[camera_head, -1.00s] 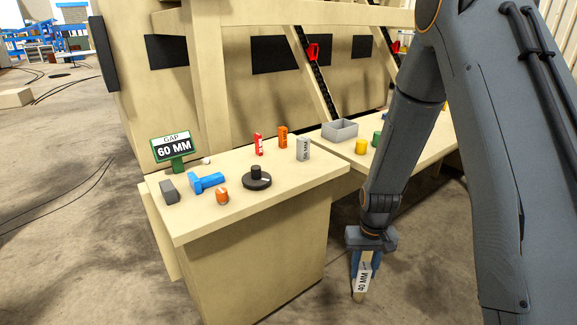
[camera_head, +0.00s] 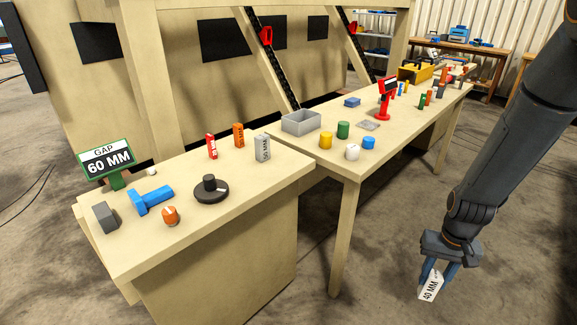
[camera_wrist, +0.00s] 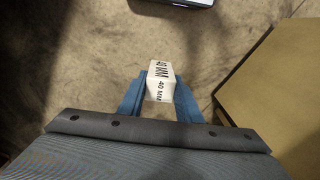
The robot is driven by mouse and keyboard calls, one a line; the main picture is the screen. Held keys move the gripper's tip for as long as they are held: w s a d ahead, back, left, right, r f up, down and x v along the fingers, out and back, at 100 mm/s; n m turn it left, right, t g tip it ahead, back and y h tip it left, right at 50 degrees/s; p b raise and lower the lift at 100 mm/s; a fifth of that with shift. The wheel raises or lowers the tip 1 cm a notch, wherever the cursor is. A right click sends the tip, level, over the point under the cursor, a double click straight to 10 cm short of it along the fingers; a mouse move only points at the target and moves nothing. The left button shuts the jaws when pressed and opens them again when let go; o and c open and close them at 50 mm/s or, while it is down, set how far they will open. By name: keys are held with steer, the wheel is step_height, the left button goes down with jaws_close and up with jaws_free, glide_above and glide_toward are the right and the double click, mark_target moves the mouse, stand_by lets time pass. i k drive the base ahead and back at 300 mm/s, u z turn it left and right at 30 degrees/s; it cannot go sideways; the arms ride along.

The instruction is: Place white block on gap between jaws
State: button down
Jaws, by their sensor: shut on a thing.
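My gripper (camera_head: 437,276) is shut on a white block (camera_head: 431,288) marked "40 MM" and holds it in the air over open floor, right of the tables. The block hangs tilted in the head view. In the wrist view the same block (camera_wrist: 161,72) sits between the blue fingers of my gripper (camera_wrist: 159,97). On the near table, a grey jaw-like block (camera_head: 105,217) and a blue T-shaped piece (camera_head: 150,198) face each other with a narrow space between. A green sign (camera_head: 107,159) behind them reads "GAP 60 MM".
The far table holds a grey bin (camera_head: 301,122) and several cylinders. Floor between arm and tables is clear.

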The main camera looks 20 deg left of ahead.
mark_target(126, 215)
steer(key=i, duration=0.85)
steer(key=u, duration=1.45)
